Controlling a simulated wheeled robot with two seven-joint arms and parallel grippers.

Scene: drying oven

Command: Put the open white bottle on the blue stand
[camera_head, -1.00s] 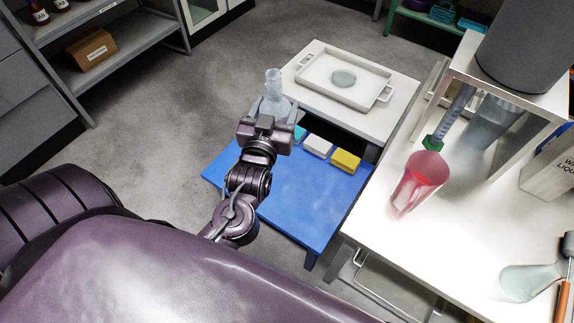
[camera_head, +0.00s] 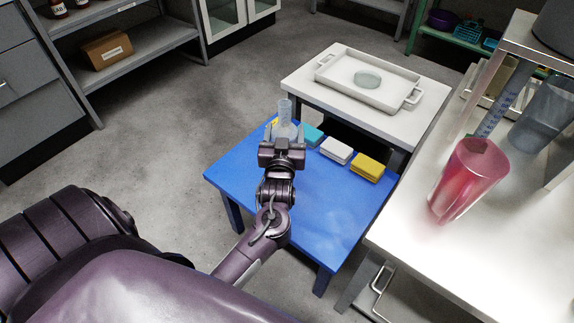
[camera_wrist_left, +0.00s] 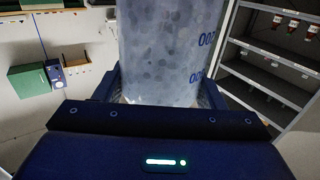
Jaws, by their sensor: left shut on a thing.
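The blue stand (camera_head: 318,205) is a low blue table under my left arm. The bottle is over its back edge area; I cannot tell whether its base touches. My right gripper is not in view.
Teal, white (camera_head: 336,150) and yellow (camera_head: 367,167) blocks lie along the stand's back right. Behind is a white table with a tray (camera_head: 350,92). A white bench at right holds a red cup (camera_head: 468,180). The stand's front is clear.

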